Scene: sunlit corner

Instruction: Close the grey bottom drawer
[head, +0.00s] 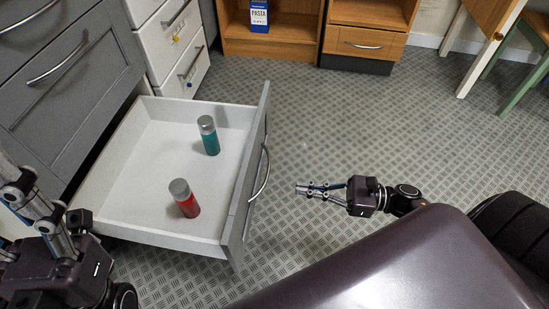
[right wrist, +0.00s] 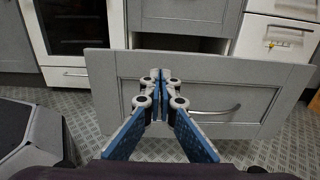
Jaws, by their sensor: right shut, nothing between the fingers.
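The grey bottom drawer (head: 150,220) is pulled far out of the cabinet at the left in the head view. Its grey front has a curved metal handle (head: 262,172). A teal bottle (head: 209,136) and a red bottle (head: 185,199) with grey caps stand inside it. My right gripper (head: 300,188) is shut and empty, in front of the drawer front and apart from it in the head view. In the right wrist view the drawer front (right wrist: 125,82) lies ahead of the shut fingers, its handle (right wrist: 215,111) to their right. My left gripper (head: 30,195) is partly cut off at the left edge.
White drawers (head: 180,50) stand beyond the grey cabinet (head: 60,80). A wooden shelf unit (head: 285,38) with a blue pasta box (head: 259,17) is at the back. The patterned metal floor (head: 380,110) is clear right of the drawer. A table leg and green chair are at far right.

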